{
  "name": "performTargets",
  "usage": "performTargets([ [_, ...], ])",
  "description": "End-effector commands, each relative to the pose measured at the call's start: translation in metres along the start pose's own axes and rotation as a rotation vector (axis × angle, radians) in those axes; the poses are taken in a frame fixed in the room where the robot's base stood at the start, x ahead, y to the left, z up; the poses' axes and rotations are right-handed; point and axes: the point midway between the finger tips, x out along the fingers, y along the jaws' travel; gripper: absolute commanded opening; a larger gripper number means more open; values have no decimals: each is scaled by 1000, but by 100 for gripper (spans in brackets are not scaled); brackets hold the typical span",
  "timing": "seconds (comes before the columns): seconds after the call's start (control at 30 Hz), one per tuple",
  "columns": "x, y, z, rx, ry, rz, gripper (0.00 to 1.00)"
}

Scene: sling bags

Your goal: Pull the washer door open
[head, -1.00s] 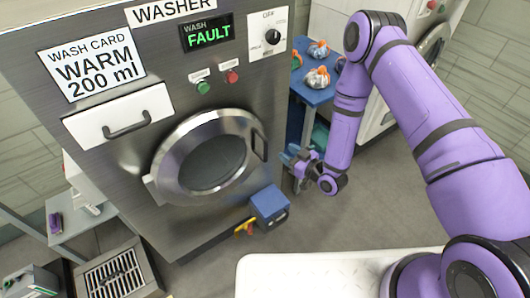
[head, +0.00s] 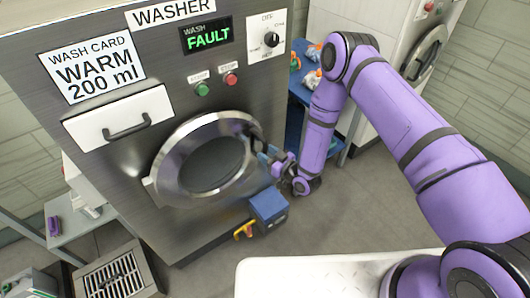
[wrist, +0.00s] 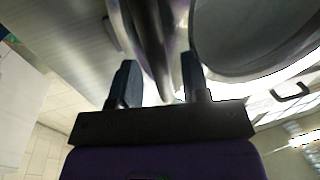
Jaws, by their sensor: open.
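The washer door (head: 168,160) is a round metal ring with dark glass on the washer's front, and it looks shut. My gripper (head: 257,150) is at the right edge of the door, where the door's handle is, and it covers most of that handle. In the wrist view my gripper (wrist: 158,82) is open, with one dark finger on each side of a curved metal part at the door's edge. The door glass (wrist: 235,35) shows to the right there. I cannot tell whether the fingers touch the metal.
The washer (head: 120,185) display (head: 207,35) reads "WASH FAULT". A drawer (head: 120,118) with a dark handle is at upper left. A blue box (head: 268,205) with a yellow-and-red part (head: 244,230) sits low right of the door. A blue shelf (head: 296,125) stands behind my arm.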

Motion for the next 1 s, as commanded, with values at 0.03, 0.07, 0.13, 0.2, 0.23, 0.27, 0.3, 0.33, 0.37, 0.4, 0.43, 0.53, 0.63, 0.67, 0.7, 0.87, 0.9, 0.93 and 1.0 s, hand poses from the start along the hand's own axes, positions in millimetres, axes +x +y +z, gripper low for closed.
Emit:
performTargets([
  [0.03, 5, 0, 0, -1, 1, -1, 43],
  [0.07, 7, 0, 0, -1, 1, -1, 43],
  [0.13, 11, 0, 0, -1, 0, 0, 43],
  [0.2, 13, 0, 0, -1, 0, 0, 43],
  [0.23, 13, 0, 0, 0, 0, 0, 43],
  [0.27, 13, 0, 0, 0, -1, 0, 43],
  [0.3, 13, 0, 0, 0, -1, 0, 43],
  [0.33, 13, 0, 0, 0, -1, 0, 43],
  [0.37, 13, 0, 0, 0, -1, 0, 43],
  [0.4, 13, 0, 0, 0, -1, 0, 43],
  [0.43, 13, 0, 0, 0, -1, 0, 43],
  [0.53, 13, 0, 0, 0, -1, 0, 27],
  [0.63, 13, 0, 0, 0, -1, 0, 4],
  [0.67, 13, 0, 0, 0, -1, 0, 0],
  [0.7, 13, 0, 0, 0, -1, 0, 0],
  [0.87, 14, -2, 0, 0, -1, 0, 0],
  [0.9, 14, -3, 0, 0, -1, 0, 0],
  [0.93, 16, -5, 0, 0, -1, 0, 0],
  [1.0, 19, -12, 0, 1, -1, -1, 0],
])
